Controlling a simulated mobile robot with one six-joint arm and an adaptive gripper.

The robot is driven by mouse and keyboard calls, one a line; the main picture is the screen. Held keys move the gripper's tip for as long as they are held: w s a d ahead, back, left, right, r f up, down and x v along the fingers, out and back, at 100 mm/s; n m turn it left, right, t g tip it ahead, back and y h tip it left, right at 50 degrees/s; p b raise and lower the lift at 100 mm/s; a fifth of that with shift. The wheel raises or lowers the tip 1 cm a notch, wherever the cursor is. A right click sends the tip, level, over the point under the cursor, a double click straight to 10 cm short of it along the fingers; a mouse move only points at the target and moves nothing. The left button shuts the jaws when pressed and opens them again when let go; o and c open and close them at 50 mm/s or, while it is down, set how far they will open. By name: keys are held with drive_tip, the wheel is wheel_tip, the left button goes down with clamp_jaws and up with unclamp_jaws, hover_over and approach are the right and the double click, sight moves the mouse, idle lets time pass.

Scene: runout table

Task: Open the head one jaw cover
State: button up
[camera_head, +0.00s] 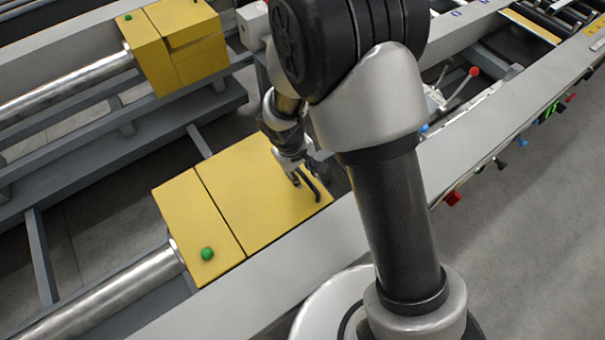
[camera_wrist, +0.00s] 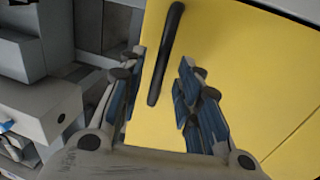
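A yellow jaw cover (camera_head: 255,190) lies flat and closed on the nearer yellow head, beside a yellow section with a green button (camera_head: 207,254). No label shows which head is head one. A black bar handle (camera_wrist: 165,55) stands on the yellow cover (camera_wrist: 240,70) in the wrist view. My gripper (camera_head: 308,180) is over the cover's right end, by the handle. In the wrist view my gripper (camera_wrist: 162,64) is open, with one finger on each side of the handle. Whether the fingers touch it, I cannot tell.
A second yellow head (camera_head: 180,45) with a green button stands at the upper left. Steel cylinders (camera_head: 105,295) run out of the heads to the left. A grey rail (camera_head: 290,255) runs between my base and the nearer head. A red-tipped lever (camera_head: 473,71) stands behind my arm.

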drive_tip(key=shift+f, duration=0.2)
drive_tip(key=shift+c, duration=0.5)
clamp_jaws()
